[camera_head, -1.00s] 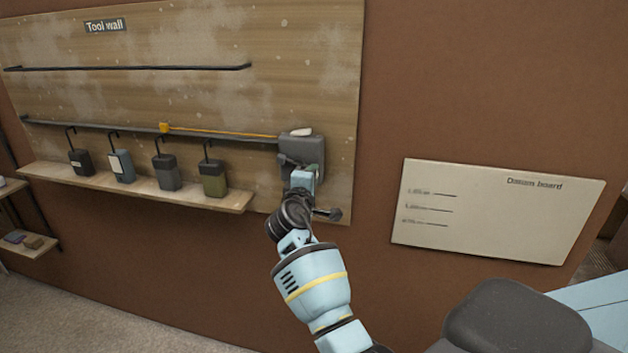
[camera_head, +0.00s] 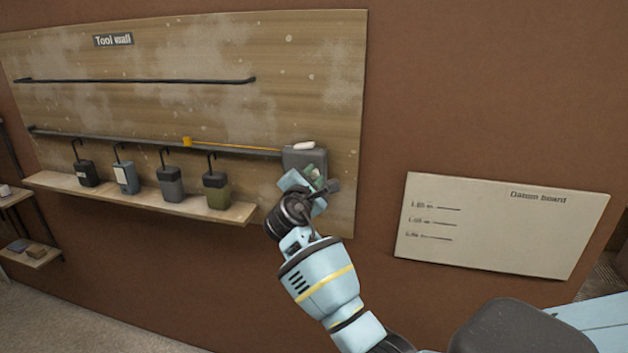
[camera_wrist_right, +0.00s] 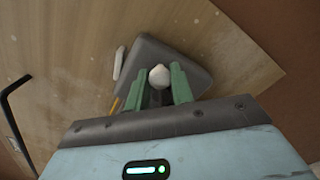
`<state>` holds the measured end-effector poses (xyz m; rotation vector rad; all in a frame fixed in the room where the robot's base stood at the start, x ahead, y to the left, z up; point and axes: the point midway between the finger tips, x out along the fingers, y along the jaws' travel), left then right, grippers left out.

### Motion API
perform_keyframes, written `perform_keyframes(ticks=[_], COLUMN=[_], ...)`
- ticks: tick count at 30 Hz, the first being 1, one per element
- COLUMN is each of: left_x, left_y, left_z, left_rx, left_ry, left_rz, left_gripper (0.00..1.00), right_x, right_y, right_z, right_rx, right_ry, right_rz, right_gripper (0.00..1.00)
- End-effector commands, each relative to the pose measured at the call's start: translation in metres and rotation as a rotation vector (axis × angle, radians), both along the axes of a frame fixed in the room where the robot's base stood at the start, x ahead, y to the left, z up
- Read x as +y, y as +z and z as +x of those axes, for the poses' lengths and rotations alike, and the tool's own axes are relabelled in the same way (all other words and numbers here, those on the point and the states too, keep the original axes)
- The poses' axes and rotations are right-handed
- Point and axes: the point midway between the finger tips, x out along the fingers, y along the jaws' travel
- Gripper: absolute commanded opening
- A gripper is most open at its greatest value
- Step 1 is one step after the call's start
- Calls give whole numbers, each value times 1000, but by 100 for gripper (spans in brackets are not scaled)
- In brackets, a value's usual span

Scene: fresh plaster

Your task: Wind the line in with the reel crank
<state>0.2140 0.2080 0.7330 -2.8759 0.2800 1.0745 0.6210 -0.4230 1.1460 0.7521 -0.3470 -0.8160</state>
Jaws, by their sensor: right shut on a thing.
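The grey reel housing (camera_head: 312,157) is fixed at the right end of the tool wall's lower rail. A yellow line (camera_head: 240,147) runs left from it along the rail to a small orange-yellow tab (camera_head: 187,141). My right gripper (camera_head: 315,177) is in front of the reel, tilted. In the right wrist view, its green fingers (camera_wrist_right: 161,88) are shut on the pale round crank knob (camera_wrist_right: 159,76), with the grey housing (camera_wrist_right: 192,56) behind. The rest of the crank is mostly hidden by the gripper. My left gripper is not in view.
Several hooked canisters (camera_head: 170,185) hang above a wooden ledge (camera_head: 130,201) left of the reel. An upper black rail (camera_head: 130,81) crosses the board. A pale datum board (camera_head: 490,230) is on the brown wall to the right. Bare wall separates it from the reel.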

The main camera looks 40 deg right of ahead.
Motion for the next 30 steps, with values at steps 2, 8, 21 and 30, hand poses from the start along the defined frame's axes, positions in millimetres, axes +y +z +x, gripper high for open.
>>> perform_keyframes(ticks=[2,8,21,30], left_x=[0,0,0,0], left_y=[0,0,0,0], left_z=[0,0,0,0], left_rx=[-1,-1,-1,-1], left_ry=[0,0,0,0], left_rz=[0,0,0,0], left_gripper=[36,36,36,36], right_x=[0,0,1,1], right_y=[3,4,4,3], right_z=[1,1,1,1], right_rx=[16,41,44,46], right_ry=[0,-1,-1,-1], right_rz=[-17,-38,-41,-40], right_gripper=[0,0,27,45])
